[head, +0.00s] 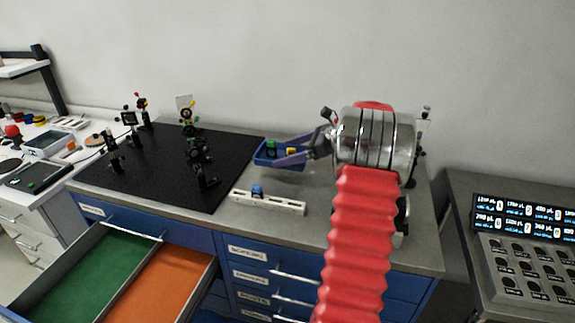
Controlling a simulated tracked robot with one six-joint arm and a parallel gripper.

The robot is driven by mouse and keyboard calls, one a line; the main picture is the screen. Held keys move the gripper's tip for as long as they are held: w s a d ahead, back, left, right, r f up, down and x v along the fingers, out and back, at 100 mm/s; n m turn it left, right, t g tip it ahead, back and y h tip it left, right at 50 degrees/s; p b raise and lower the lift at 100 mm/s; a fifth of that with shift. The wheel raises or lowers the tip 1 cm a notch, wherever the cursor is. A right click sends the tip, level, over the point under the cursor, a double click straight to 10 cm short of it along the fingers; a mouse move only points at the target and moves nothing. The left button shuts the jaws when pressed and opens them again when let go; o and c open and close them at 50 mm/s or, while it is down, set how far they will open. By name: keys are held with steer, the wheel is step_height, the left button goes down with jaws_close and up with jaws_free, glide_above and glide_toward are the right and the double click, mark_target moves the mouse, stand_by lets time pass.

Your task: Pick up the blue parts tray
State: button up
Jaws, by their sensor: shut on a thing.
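The blue parts tray (264,162) is on or just above the grey bench top, next to the right edge of the black breadboard. It holds a small green piece and a small yellow piece. My gripper (281,157) reaches in from the right and is shut on the tray, its purple-grey fingers at the tray's right side. My red-sleeved arm and silver wrist hide the bench behind them. I cannot tell whether the tray touches the bench.
The black breadboard (150,170) carries several optics posts. A white rail (280,205) with a blue piece on it lies in front of the tray. An open drawer (165,285) with green and orange compartments juts out at front left. A control console (525,250) stands at right.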

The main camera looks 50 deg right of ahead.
steer(key=shift+r, duration=1.9)
